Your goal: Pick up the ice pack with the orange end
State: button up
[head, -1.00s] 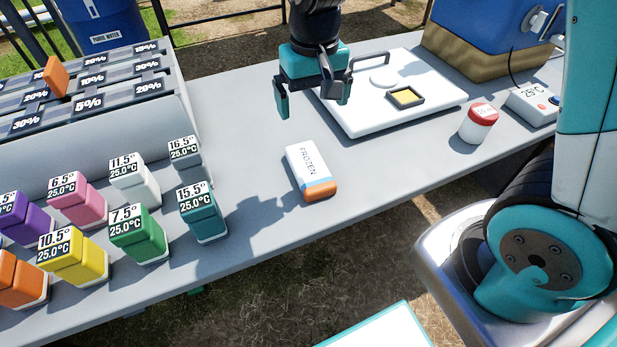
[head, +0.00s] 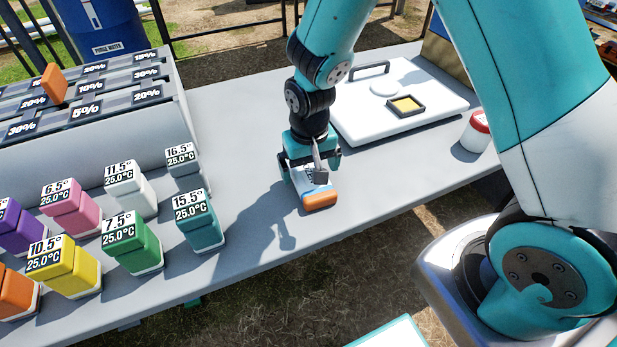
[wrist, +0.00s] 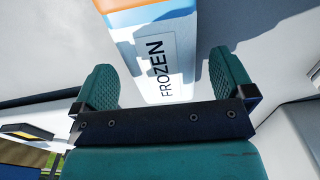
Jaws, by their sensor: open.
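In the wrist view the pack (wrist: 160,50), marked FROZEN, lies between the two teal fingers of my gripper (wrist: 165,85). Gaps show between the pack and both fingers, the wider one on the right. The gripper is open.
Several coloured labelled blocks (head: 200,228) stand to the left, the nearest being teal. A white lidded board (head: 440,118) lies behind to the right. A red-capped jar (head: 476,135) stands beside my arm. The table (head: 262,215) around the pack is clear.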

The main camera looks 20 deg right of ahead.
notch_tip(320, 180, down, 2)
jog(key=shift+f, duration=0.15)
jog(key=c, duration=1.1)
